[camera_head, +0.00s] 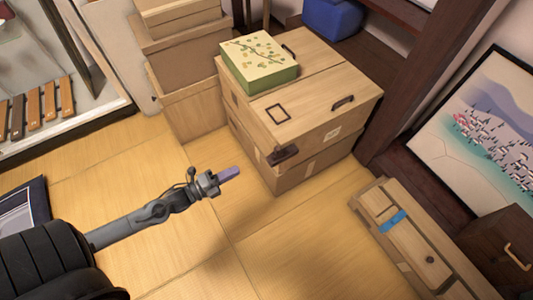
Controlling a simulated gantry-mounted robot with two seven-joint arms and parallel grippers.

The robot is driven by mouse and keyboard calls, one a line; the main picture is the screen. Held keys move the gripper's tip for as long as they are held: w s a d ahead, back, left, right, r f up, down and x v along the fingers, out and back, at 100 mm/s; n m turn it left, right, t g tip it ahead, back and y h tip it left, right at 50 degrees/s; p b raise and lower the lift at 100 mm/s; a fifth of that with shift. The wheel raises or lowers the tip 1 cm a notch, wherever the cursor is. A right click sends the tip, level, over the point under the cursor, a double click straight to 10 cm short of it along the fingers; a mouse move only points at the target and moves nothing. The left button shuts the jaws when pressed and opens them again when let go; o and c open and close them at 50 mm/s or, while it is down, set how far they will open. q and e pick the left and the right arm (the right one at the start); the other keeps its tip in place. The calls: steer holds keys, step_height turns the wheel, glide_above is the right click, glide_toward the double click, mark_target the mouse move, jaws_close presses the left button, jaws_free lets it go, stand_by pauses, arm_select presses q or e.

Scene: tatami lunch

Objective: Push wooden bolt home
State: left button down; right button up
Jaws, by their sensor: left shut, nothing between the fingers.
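A pale wooden chest (318,108) stands on the tatami, upper centre. A short dark wooden piece (284,155), which looks like the bolt, sits low on the chest's front near its left corner. I cannot tell how far it is slid. My left gripper (230,173) has its purple fingertips together and nothing between them. It hangs in front of the chest, to the left of and a little below the dark piece in the picture, with a visible gap. My right gripper is not in view.
A green patterned box (259,62) rests on the chest. Stacked wooden boxes (187,70) stand at its left. A long wooden box with a blue band (415,248) lies at lower right, near a dark drawer unit (500,245) and a picture panel (480,130). The tatami (290,240) between is clear.

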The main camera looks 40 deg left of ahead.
arm_select(q)
steer(key=w, duration=0.1)
steer(key=b, duration=0.6)
glide_toward(275, 150)
steer(key=x, duration=0.5)
steer(key=shift+a+f, duration=0.1)
steer(key=shift+f, duration=0.3)
steer(key=shift+b+x, duration=0.45)
steer(key=shift+x, duration=0.5)
steer(key=shift+r, duration=0.15)
